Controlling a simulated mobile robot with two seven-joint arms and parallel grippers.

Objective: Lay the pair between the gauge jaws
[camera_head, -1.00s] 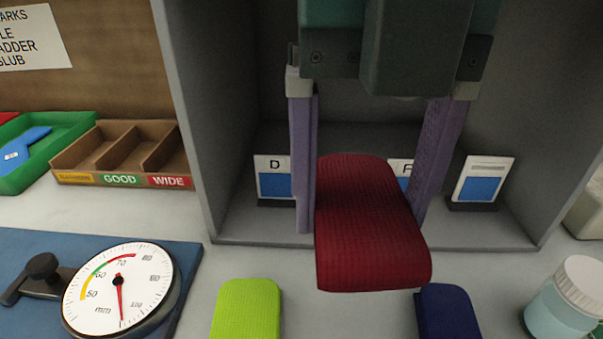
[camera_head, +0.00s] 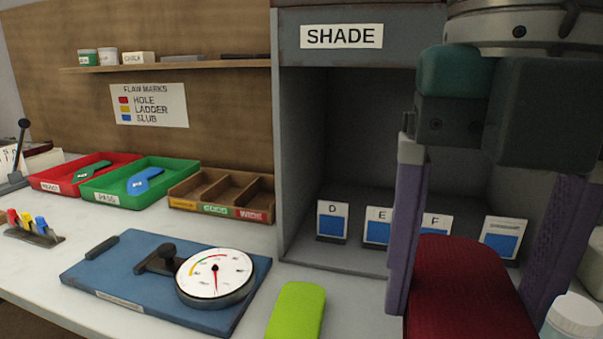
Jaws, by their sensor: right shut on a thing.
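A dark red folded sock pair (camera_head: 460,285) shows at the lower right, partly cut off by the bottom edge. My right gripper (camera_head: 463,302) is shut on it, one purple finger on each side, and holds it in front of the shade box. The dial gauge (camera_head: 214,275) sits on a blue board (camera_head: 120,285) at the lower left, with a black clamp-like part (camera_head: 165,258) beside the dial. I cannot make out a gap between its jaws. My left gripper is not in view.
The grey shade box (camera_head: 300,180) holds upright cards. A lime green folded pair (camera_head: 297,312) lies between the gauge board and my right gripper. A wooden sorting tray (camera_head: 222,212), green tray (camera_head: 112,199) and red tray (camera_head: 48,184) stand behind the gauge. A white-lidded jar (camera_head: 575,312) is at right.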

